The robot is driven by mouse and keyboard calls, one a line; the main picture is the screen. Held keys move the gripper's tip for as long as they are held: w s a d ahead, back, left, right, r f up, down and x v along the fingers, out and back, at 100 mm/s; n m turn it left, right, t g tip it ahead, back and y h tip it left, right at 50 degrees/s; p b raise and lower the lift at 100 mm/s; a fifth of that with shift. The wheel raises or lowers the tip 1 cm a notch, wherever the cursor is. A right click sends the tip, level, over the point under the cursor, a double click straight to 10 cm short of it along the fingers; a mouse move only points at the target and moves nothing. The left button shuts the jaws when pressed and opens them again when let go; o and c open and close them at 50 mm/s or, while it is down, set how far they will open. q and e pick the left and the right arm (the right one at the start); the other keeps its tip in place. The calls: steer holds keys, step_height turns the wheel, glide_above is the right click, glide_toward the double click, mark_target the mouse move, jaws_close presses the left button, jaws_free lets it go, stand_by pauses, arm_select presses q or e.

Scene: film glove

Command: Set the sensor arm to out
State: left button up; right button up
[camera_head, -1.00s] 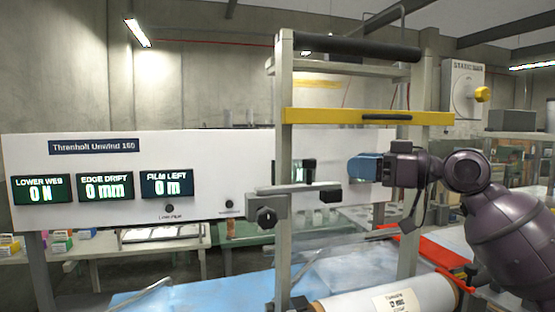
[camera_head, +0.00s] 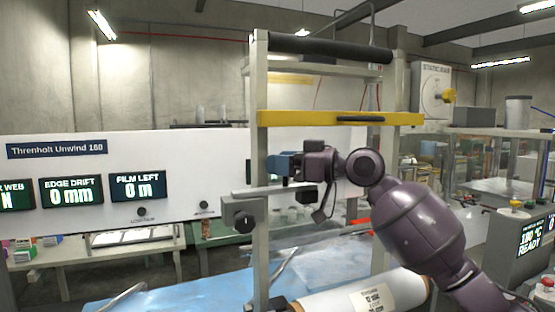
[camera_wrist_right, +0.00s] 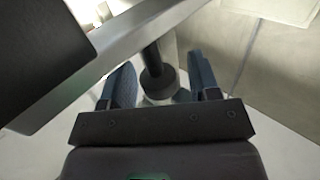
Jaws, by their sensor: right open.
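A grey horizontal bar (camera_head: 262,192), which looks like the sensor arm, crosses the upright frame in front of the white panel. It has a black block (camera_head: 308,194) at its right end and a dark knob (camera_head: 243,214) under its left end. My right gripper (camera_head: 279,165) has blue fingers and is just above the bar, beside the left post. In the right wrist view my open right gripper (camera_wrist_right: 161,78) has a round black knob on a stem (camera_wrist_right: 156,82) between its fingers. The grey bar (camera_wrist_right: 130,48) runs diagonally there. Contact cannot be told. My left gripper is out of view.
A yellow crossbar (camera_head: 300,118) and a black roller (camera_head: 330,48) span the frame above my gripper. A white film roll (camera_head: 365,297) lies below. The white panel (camera_head: 190,160) with displays stands behind.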

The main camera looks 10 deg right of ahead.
steer(key=shift+w+a, duration=0.35)
steer(key=shift+a, duration=0.2)
steer(key=shift+c, duration=0.5)
jaws_close()
